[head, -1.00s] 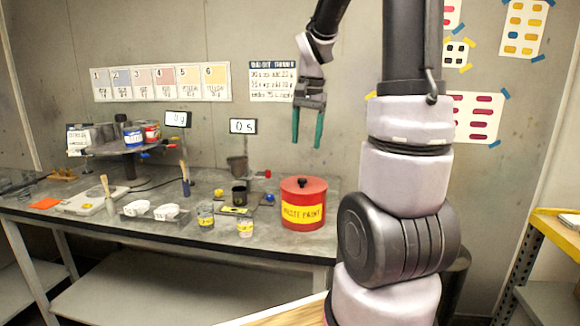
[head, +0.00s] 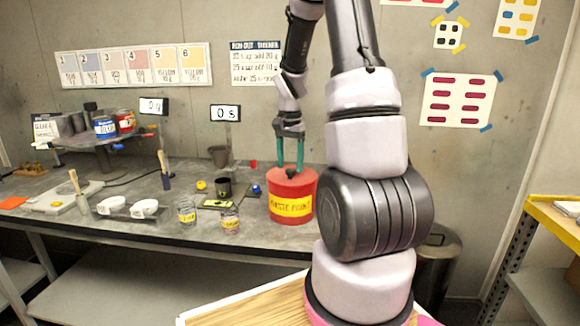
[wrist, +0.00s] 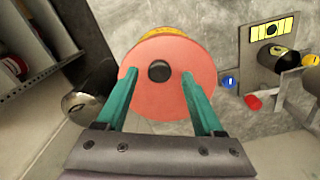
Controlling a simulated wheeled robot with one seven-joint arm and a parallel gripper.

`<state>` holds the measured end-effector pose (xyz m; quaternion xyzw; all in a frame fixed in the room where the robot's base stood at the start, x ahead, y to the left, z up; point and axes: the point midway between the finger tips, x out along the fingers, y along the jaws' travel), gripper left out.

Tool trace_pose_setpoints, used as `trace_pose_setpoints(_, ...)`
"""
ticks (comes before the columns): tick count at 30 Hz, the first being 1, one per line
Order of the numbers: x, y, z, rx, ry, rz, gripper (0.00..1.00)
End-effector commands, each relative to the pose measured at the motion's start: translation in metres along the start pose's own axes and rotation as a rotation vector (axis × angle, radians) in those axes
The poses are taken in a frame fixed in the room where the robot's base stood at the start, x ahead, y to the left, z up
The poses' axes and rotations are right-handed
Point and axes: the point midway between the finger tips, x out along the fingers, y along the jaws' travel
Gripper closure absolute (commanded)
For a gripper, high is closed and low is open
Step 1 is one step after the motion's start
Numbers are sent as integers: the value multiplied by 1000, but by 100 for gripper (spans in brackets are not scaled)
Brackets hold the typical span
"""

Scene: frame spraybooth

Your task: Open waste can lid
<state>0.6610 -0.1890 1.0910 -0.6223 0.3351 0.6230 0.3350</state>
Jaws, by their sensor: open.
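The waste can is a red cylinder (head: 291,205) with a yellow label, standing on the right end of the bench. Its red lid is on, and the wrist view shows the lid (wrist: 150,95) from above with a dark round knob (wrist: 159,71) at its middle. My gripper (head: 291,170) is open, with green fingers pointing down at the lid. In the wrist view the fingers (wrist: 160,80) lie on either side of the knob and apart from it.
Glass jars (head: 230,219), white cups (head: 144,208) and a dark cup (head: 223,187) stand left of the can. A small display (head: 225,113) stands behind them. A dark bin (head: 437,262) stands on the floor right of the bench.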

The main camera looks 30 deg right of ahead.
Motion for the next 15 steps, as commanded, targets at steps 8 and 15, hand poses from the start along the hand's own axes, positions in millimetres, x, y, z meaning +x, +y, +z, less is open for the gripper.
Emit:
trace_pose_setpoints(8,14,0,0,0,1,-1,31)
trace_pose_setpoints(15,14,0,0,0,1,-1,54)
